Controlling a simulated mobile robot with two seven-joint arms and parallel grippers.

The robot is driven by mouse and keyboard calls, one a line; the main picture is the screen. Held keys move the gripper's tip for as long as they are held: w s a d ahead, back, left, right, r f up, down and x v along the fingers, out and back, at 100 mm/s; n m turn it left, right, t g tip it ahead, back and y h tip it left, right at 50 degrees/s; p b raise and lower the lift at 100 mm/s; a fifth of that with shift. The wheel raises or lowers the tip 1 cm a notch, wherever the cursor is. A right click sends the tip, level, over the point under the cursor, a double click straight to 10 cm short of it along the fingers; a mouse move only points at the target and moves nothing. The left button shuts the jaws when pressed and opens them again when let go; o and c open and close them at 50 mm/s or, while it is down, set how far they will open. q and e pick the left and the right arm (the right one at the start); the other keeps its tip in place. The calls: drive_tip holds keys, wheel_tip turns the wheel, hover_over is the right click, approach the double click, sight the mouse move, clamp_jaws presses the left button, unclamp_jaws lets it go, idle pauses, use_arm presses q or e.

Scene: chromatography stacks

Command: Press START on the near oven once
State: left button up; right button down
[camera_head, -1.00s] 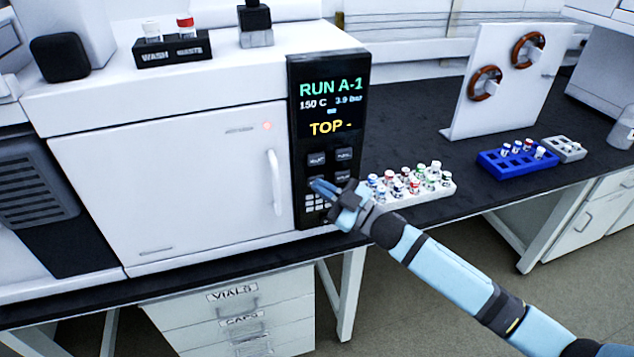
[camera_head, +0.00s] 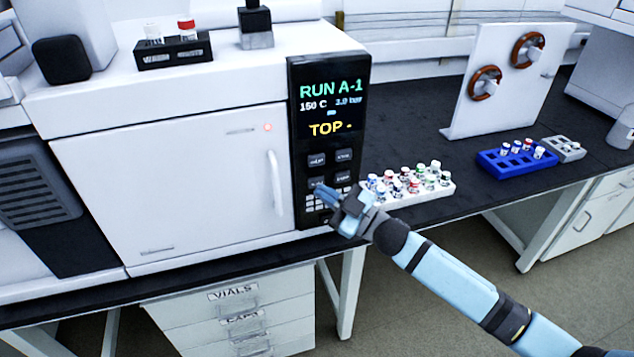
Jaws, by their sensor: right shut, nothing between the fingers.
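The near oven (camera_head: 165,185) is a large white box with a door and a vertical handle. Its black control panel (camera_head: 295,120) is on the right side. The lit display (camera_head: 331,105) reads "RUN A-1", "150 C", a bar value and "TOP -". My left gripper is not in view.
A white rack (camera_head: 430,194) of several capped vials stands right of the panel, close to my right wrist. A blue rack (camera_head: 515,170), a grey rack (camera_head: 565,150) and a white board with brown rings (camera_head: 485,83) are farther right. Drawers (camera_head: 235,325) sit below the bench.

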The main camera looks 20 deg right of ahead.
drive_tip(key=shift+s, duration=0.1)
use_arm(q)
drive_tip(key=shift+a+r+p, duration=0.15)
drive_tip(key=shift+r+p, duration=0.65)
drive_tip(key=shift+p, duration=0.05)
use_arm(e)
drive_tip(key=s, duration=0.5)
drive_tip(key=shift+d, duration=0.1)
drive_tip(key=shift+w, duration=0.1)
drive_tip(key=s+d+f+m+g+h, duration=0.1)
drive_tip(key=s+f+m+g+h, duration=0.1)
drive_tip(key=s+f+m+h, duration=0.65)
drive_tip(key=s+d+f+m+g+h, duration=0.1)
drive_tip(key=s+f+m+g+h, duration=0.25)
drive_tip(key=s+f, duration=1)
use_arm(q)
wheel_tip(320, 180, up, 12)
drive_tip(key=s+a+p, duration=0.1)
drive_tip(key=p, duration=1.5)
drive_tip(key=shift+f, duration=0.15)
use_arm(e)
wheel_tip(320, 180, up, 13)
drive_tip(key=t, duration=0.1)
drive_tip(key=shift+s+d, duration=0.3)
drive_tip(key=shift+s, duration=0.05)
